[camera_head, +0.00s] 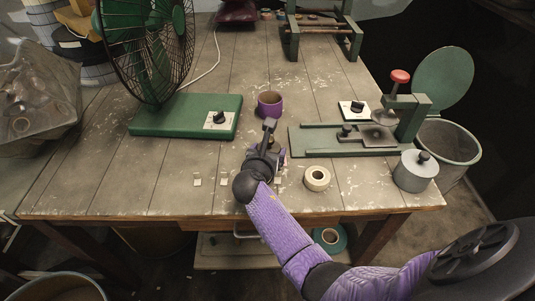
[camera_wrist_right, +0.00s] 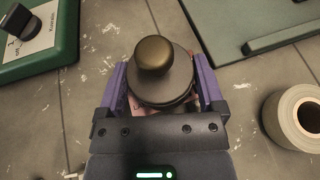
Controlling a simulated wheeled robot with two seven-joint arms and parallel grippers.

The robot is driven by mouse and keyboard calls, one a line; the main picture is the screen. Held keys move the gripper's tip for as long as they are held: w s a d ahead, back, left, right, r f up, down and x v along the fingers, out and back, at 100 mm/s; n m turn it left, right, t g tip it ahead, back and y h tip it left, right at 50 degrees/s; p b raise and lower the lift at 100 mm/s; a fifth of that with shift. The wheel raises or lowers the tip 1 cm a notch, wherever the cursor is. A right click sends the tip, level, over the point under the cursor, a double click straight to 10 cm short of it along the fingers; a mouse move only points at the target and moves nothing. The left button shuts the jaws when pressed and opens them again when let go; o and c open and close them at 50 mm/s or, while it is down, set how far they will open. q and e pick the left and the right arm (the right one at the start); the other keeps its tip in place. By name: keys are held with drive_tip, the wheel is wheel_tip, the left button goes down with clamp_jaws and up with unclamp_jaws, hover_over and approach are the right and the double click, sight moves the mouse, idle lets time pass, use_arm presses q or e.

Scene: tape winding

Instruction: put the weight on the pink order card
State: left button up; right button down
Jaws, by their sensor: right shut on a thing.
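The weight (camera_wrist_right: 163,78) is a dark round disc with a brownish rounded knob, seen from above in the right wrist view. My right gripper (camera_wrist_right: 160,92) has its purple fingers on both sides of the weight and is shut on it. In the head view my right gripper (camera_head: 267,148) is low over the front middle of the table and mostly hides the weight. Bits of the pink order card (camera_wrist_right: 119,104) show beneath the weight; the rest is covered. I cannot tell whether the weight touches the card. My left gripper is not in view.
A purple tape roll (camera_head: 270,104) stands behind my gripper, and a cream tape roll (camera_head: 317,178) lies to its right. A green fan (camera_head: 185,115) is at left, a green press (camera_head: 365,150) at right. A grey knobbed canister (camera_head: 415,172) stands at the right edge.

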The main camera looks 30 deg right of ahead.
unclamp_jaws()
drive_tip(key=shift+r, duration=0.2)
drive_tip(key=p+v, duration=0.1)
drive_tip(key=v, duration=0.1)
drive_tip(key=p+v, duration=0.1)
drive_tip(key=v, duration=0.1)
drive_tip(key=p+v, duration=0.2)
drive_tip(key=v, duration=0.1)
drive_tip(key=shift+r, duration=0.3)
drive_tip(key=p+v, duration=0.1)
drive_tip(key=v, duration=0.3)
drive_tip(key=shift+s+a+p, duration=0.15)
drive_tip(key=shift+p, duration=0.2)
drive_tip(key=shift+s+a, duration=0.15)
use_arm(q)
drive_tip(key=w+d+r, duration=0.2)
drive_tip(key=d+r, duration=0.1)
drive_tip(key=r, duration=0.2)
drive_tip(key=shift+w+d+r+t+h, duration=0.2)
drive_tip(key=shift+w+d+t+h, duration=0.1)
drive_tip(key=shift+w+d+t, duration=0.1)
use_arm(e)
drive_tip(key=shift+f, duration=0.1)
